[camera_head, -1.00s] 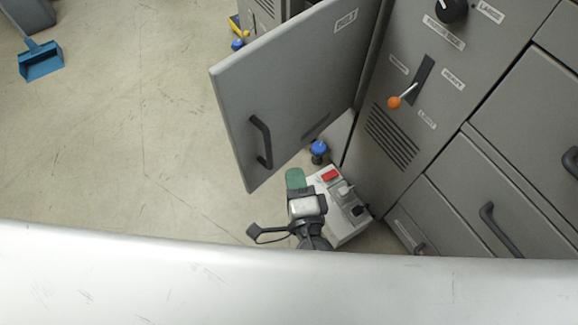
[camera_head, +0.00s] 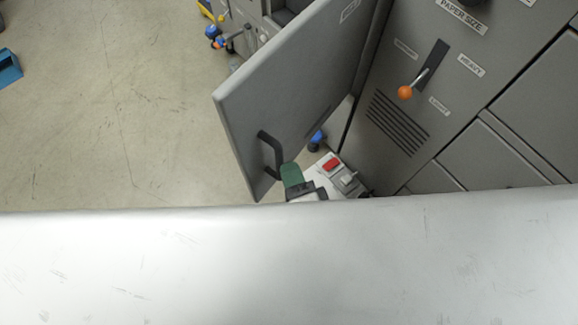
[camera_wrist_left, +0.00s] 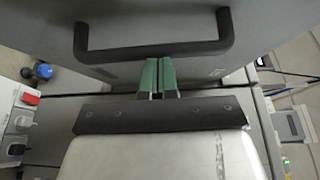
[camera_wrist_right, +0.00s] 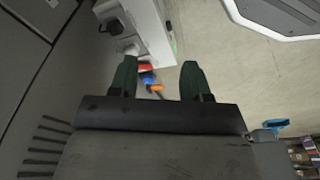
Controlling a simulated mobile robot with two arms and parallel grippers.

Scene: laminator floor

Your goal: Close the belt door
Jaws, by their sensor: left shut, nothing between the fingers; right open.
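The belt door (camera_head: 290,95) is a grey panel standing open, swung out from the machine front at the upper middle of the head view. Its black bar handle (camera_head: 270,153) is near the free edge; it also spans the top of the left wrist view (camera_wrist_left: 153,50). My left gripper (camera_head: 291,173) has green fingers, shut and empty, close beside the lower end of the handle. In the left wrist view the shut fingertips (camera_wrist_left: 159,62) are at the handle bar; whether they touch it I cannot tell. My right gripper (camera_wrist_right: 160,75) is open and empty, seen only in the right wrist view.
The machine front (camera_head: 460,115) has an orange-tipped lever (camera_head: 405,92) and vents to the right of the door. A white box with red and white switches (camera_head: 332,164) stands below the door. The floor (camera_head: 110,120) at left is mostly clear. A blue dustpan (camera_head: 8,68) lies at the left edge.

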